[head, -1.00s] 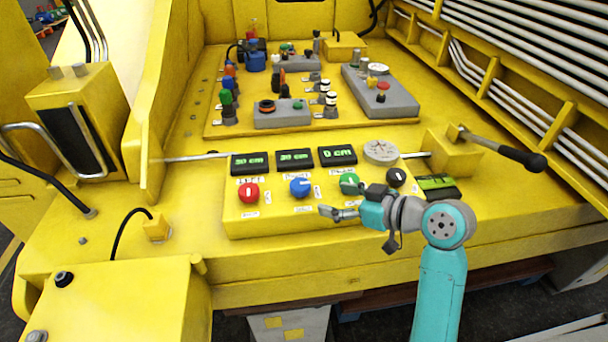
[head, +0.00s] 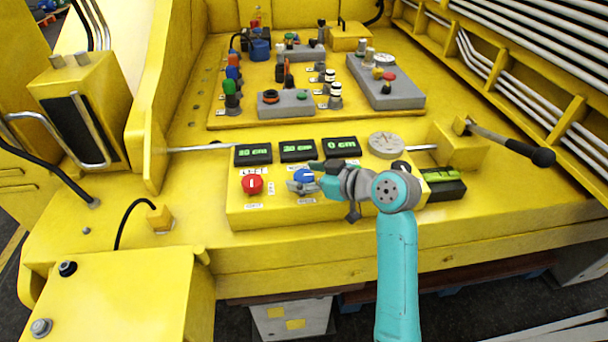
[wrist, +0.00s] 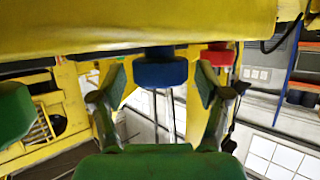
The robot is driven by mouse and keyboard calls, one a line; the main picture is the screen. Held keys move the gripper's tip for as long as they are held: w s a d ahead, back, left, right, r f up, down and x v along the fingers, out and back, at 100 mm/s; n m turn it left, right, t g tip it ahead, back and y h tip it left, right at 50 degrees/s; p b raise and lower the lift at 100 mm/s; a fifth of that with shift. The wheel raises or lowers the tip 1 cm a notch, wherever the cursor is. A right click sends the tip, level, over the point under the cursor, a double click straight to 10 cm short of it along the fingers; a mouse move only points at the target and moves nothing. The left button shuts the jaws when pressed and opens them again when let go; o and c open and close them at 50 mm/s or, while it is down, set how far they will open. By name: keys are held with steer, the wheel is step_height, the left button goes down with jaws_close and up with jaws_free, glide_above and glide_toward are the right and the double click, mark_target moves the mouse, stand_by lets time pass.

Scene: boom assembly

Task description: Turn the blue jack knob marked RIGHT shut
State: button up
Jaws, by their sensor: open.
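The blue knob (head: 305,174) stands on the yellow control box, between the red knob (head: 252,184) and the spot where my arm covers the green knob. My gripper (head: 300,186) is at the blue knob and partly covers it. In the wrist view, the blue knob (wrist: 160,68) lies between the two fingertips of my open gripper (wrist: 161,82), with gaps on both sides. The green knob (wrist: 12,115) is at the left edge there and the red knob (wrist: 216,56) is to the right. The label markings are too small to read.
Three displays (head: 297,150) sit behind the knobs; they appear to read 30, 30 and 0 cm. A black knob (head: 401,167) is partly hidden by my arm.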

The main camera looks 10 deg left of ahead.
steer(key=shift+w+a+f, duration=0.1)
steer(key=shift+a, duration=0.1)
steer(key=c, duration=1.2)
steer(key=shift+o, duration=0.2)
